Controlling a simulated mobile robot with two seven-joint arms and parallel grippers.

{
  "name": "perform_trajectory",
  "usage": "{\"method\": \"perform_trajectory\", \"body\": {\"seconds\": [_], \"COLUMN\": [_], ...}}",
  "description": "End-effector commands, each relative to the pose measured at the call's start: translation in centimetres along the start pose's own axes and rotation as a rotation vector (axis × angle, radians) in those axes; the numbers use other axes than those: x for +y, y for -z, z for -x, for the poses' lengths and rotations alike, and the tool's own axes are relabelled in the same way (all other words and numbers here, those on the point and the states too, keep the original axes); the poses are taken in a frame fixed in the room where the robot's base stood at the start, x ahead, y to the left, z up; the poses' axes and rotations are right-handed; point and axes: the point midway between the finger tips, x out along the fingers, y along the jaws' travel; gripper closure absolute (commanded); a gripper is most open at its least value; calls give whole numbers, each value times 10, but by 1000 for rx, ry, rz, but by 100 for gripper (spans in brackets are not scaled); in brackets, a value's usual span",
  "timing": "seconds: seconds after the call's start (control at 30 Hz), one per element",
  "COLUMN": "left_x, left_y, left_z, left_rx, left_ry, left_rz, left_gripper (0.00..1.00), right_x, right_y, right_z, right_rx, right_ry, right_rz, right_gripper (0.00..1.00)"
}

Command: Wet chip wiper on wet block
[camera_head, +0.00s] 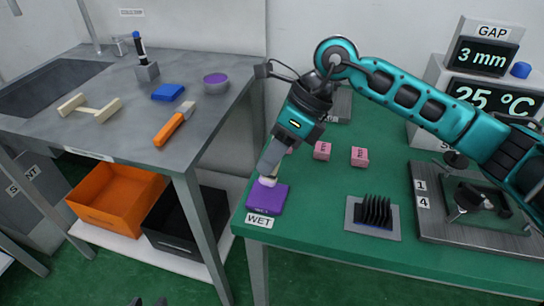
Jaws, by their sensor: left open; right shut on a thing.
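The wet block (275,197) is a flat purple pad at the left front corner of the green table, with a "WET" label (260,220) in front of it. My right gripper (269,174) reaches down from the right over its back left part. It is shut on a small white piece (267,182), likely the chip wiper, mostly hidden by the fingers. The white piece is at the pad's back edge; I cannot tell whether it touches. Two dark tips at the bottom edge seem to be my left gripper (148,301), apart and empty.
Pink blocks (322,150) (359,156) and a black finned part (374,212) lie on the green table (320,235). A lever fixture (478,205) and display boxes (482,55) stand right.

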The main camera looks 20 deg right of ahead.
Motion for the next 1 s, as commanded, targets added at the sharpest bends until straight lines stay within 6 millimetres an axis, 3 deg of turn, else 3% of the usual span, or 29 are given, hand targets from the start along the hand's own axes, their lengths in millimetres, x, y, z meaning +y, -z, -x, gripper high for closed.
{"method": "perform_trajectory", "body": {"seconds": [0.47,1.0], "left_x": [2,0], "left_y": [24,22], "left_z": [15,16], "left_rx": [1,-2], "left_ry": [0,0], "left_rz": [6,-5], "left_gripper": [57,57], "right_x": [12,13], "right_y": [-18,-18], "right_z": [36,37], "right_rx": [-2,-2], "right_ry": [0,0], "right_rz": [1,1], "right_gripper": [100,100]}}
